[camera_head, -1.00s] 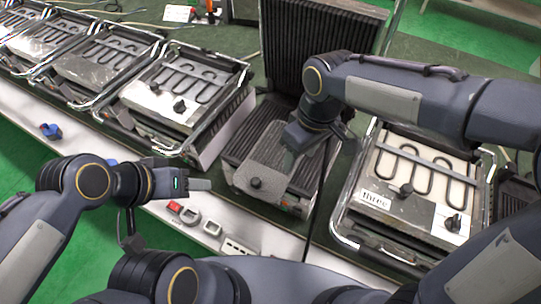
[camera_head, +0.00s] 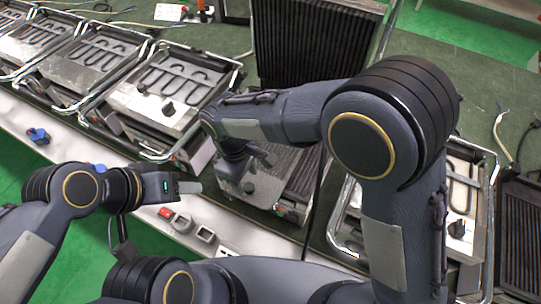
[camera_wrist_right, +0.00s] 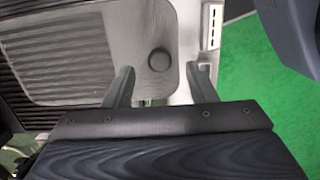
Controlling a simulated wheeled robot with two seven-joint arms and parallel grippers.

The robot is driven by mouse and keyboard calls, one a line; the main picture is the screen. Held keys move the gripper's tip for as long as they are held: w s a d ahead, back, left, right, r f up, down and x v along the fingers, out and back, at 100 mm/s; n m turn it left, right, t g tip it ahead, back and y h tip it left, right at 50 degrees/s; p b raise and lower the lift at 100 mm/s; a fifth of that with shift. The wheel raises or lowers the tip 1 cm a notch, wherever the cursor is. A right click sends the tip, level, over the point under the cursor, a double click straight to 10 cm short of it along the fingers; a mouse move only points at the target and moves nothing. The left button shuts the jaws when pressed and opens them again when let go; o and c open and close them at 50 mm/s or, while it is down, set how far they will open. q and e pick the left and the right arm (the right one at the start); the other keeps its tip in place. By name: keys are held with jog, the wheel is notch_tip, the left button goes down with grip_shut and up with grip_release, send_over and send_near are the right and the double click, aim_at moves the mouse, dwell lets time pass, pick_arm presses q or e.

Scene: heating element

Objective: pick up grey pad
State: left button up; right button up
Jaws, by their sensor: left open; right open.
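The grey pad (camera_head: 262,189) is a flat grey plate with a round knob, lying at the front of the black ribbed grill in the middle of the head view. It also fills the upper left of the right wrist view (camera_wrist_right: 85,60), with its knob (camera_wrist_right: 159,60) just beyond the fingers. My right gripper (camera_head: 247,163) is over the pad's left part and partly covers it. In the right wrist view its two fingers (camera_wrist_right: 161,88) are apart with nothing held. Contact with the pad cannot be told. My left gripper (camera_head: 188,187) is open and empty, left of the grill.
The raised ribbed lid (camera_head: 312,45) stands behind. Units with heating coils (camera_head: 165,90) line the left, and another (camera_head: 460,185) is at right, partly behind my right arm.

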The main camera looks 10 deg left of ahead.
aim_at(248, 186)
jog(key=f, duration=0.4)
jog(key=shift+d+f, duration=0.2)
jog(key=shift+c, duration=0.2)
grip_shut()
